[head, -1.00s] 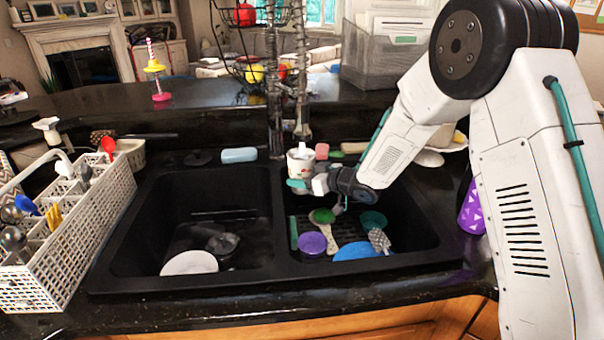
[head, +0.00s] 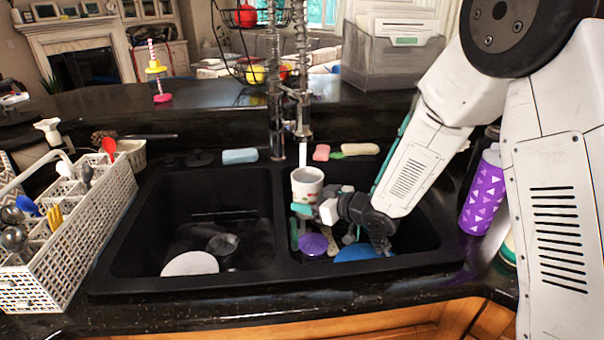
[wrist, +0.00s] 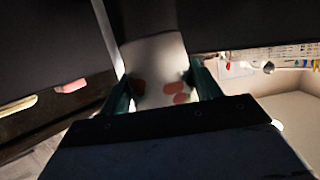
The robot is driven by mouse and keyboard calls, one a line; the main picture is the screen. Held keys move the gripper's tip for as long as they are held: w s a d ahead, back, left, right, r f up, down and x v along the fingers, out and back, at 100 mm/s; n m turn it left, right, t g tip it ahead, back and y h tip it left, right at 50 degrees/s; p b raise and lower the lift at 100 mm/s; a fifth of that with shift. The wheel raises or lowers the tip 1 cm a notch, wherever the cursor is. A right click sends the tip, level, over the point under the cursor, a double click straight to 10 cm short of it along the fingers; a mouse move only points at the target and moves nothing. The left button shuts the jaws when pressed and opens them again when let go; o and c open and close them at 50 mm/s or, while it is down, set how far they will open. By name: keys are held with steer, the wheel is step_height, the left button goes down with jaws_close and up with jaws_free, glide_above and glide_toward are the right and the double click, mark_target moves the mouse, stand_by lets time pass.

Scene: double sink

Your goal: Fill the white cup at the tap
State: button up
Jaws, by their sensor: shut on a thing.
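The white cup (head: 307,185) with red spots is upright over the right basin, below the tap (head: 303,128). A thin white stream (head: 303,153) runs down from the spout to the cup's back rim. I cannot tell whether it goes inside or behind the cup, and the water level is not clear. My gripper (head: 310,205) is shut on the cup from the front right. In the wrist view, teal fingers hug both sides of the cup (wrist: 158,70), and a pale streak (wrist: 105,40) meets its upper left edge.
The right basin holds a purple lid (head: 313,244) and a blue dish (head: 357,253). A white plate (head: 190,263) lies in the left basin. A purple bottle (head: 482,195) stands right of the sink, close to my arm. A white rack (head: 80,240) stands at the left.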

steer(key=shift+s+d, duration=0.1)
steer(key=shift+s, duration=1.15)
steer(key=shift+r, duration=0.2)
step_height(320, 180, up, 12)
stand_by(0.4)
stand_by(0.5)
